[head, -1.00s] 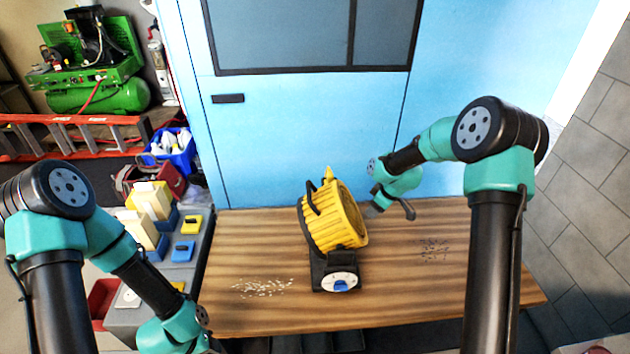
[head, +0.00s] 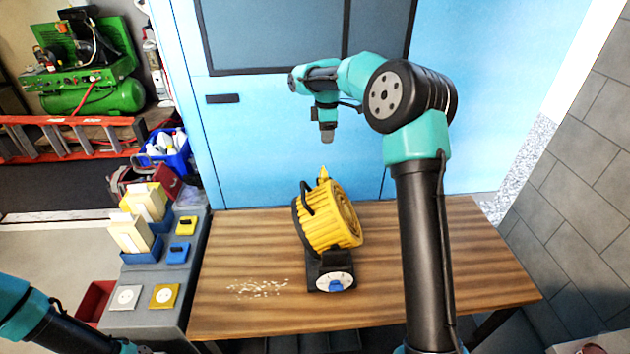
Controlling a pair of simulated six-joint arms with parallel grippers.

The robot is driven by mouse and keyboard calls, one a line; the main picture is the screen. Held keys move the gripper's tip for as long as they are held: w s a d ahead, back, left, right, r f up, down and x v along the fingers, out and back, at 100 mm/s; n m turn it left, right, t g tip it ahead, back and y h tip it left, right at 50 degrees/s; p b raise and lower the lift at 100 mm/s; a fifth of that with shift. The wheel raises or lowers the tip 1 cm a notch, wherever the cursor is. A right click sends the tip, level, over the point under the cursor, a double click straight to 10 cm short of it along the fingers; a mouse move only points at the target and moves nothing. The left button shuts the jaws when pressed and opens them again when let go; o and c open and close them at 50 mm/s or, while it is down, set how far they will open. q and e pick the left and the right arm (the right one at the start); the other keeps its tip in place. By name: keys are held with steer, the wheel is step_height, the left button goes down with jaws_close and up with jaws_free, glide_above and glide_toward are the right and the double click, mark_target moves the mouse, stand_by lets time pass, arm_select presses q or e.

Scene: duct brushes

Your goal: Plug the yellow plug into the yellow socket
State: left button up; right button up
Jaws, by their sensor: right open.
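A yellow square socket plate (head: 164,297) with a round white face lies on the grey cart top at the left, beside a white one. A small yellow block with a dark part (head: 186,225), which looks like the yellow plug, sits farther back on the cart; its details are too small to tell. My right gripper (head: 327,136) is open and empty, raised above and behind the yellow drum blower on the table, far to the right of the cart. My left arm enters at the bottom left corner; its gripper is cut off by the frame's lower edge.
The yellow drum blower (head: 330,222) with a blue knob stands mid-table (head: 220,310). Pale debris (head: 258,288) lies left of it. A blue block (head: 178,252) and card boxes (head: 130,235) stand on the cart (head: 185,285).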

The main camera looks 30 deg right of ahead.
mark_target(325, 173)
steer(key=shift+f, duration=0.15)
step_height(325, 173, down, 12)
stand_by(0.7)
steer(key=shift+f, duration=0.1)
steer(key=shift+s+a+f, duration=0.1)
steer(key=shift+s+f, duration=0.05)
steer(key=shift+f, duration=2.35)
steer(key=shift+c, duration=0.3)
steer(key=c, duration=0.6)
